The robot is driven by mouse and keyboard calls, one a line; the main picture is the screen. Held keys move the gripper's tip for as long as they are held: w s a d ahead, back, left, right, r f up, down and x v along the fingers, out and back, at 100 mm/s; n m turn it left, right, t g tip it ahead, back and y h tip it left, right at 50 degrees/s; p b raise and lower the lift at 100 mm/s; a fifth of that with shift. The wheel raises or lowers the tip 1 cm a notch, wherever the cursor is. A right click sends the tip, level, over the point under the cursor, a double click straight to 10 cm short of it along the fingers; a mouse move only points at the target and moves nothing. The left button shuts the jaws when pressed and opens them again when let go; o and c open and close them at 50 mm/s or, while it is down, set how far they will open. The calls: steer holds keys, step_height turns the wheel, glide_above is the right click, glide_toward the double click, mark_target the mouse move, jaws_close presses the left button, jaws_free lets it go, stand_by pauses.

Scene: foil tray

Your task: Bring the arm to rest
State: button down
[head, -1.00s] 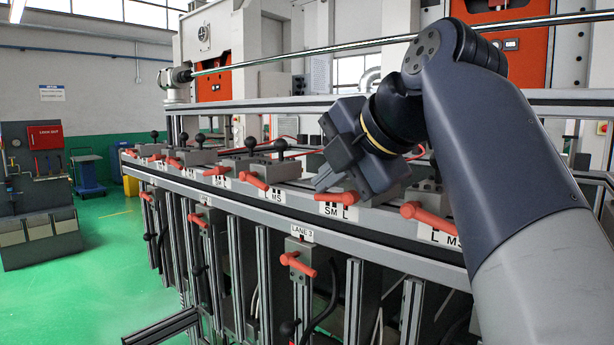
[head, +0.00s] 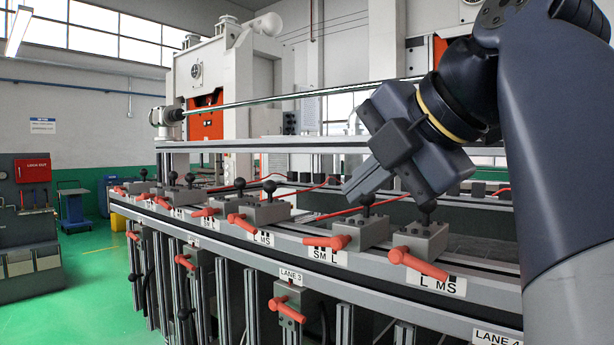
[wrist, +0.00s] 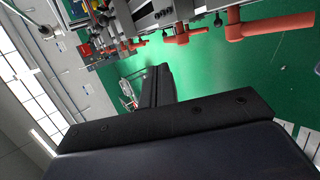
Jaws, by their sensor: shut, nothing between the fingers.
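My gripper (head: 366,182) is at the end of my bent arm, which fills the right of the head view. The gripper is shut and holds nothing. It points down and to the left, above the rail with the valve blocks, apart from it as far as I can tell. In the wrist view the dark gripper fingers (wrist: 158,88) show at the middle, over green floor.
The machine rail (head: 262,236) carries several grey blocks with black knobs and orange handles (head: 418,263). A long metal bar (head: 300,97) runs behind and above it. A red box (head: 33,170) stands at far left. Green floor (head: 100,290) at left is clear.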

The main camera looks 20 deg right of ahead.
steer(key=shift+s+r, duration=0.2)
steer(key=shift+s, duration=0.05)
stand_by(0.3)
